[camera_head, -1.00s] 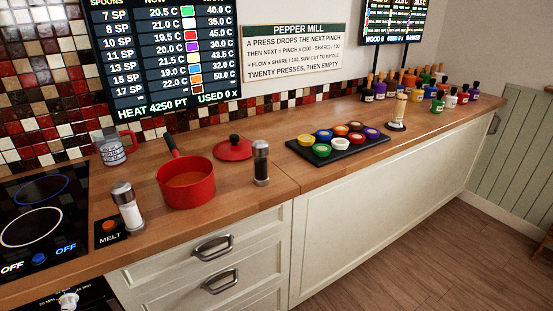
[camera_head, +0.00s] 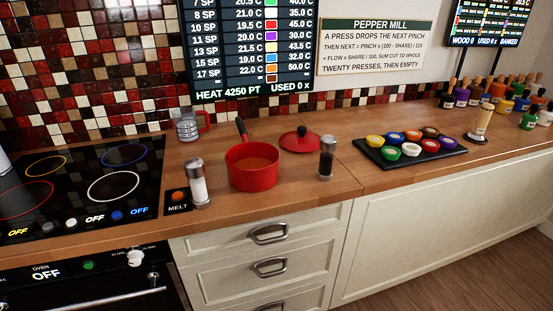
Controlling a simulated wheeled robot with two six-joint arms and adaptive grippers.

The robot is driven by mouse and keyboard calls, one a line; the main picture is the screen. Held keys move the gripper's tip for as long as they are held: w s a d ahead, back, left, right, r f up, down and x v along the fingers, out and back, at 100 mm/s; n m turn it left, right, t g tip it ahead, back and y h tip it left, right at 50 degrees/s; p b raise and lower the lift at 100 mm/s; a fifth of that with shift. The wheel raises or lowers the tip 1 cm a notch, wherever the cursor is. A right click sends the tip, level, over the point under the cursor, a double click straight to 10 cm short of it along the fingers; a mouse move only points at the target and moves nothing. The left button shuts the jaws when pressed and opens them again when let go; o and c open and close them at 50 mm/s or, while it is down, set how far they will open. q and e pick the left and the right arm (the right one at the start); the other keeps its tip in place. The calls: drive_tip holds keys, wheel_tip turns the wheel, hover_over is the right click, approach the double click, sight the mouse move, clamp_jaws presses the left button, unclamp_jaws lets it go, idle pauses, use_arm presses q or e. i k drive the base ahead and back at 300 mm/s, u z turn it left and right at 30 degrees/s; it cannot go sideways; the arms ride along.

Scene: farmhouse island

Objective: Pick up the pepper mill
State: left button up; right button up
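The pepper mill (camera_head: 326,158) is a dark, clear-bodied shaker with a metallic top. It stands upright on the wooden counter, to the right of the red saucepan and in front of the red lid. A similar shaker with white contents (camera_head: 198,183) stands upright to the left of the saucepan, near the counter's front edge. Neither of my grippers shows in the head view.
A red lid (camera_head: 300,139) and a measuring cup (camera_head: 187,126) lie behind. A black tray (camera_head: 444,157) of coloured pots is right. The hob (camera_head: 75,185) is left. Bare counter (camera_head: 342,185) surrounds the mill.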

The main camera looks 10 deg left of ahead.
sight(326, 160)
drive_tip(key=z, duration=1.95)
drive_tip(key=i, duration=1.3)
drive_tip(key=u, duration=3.45)
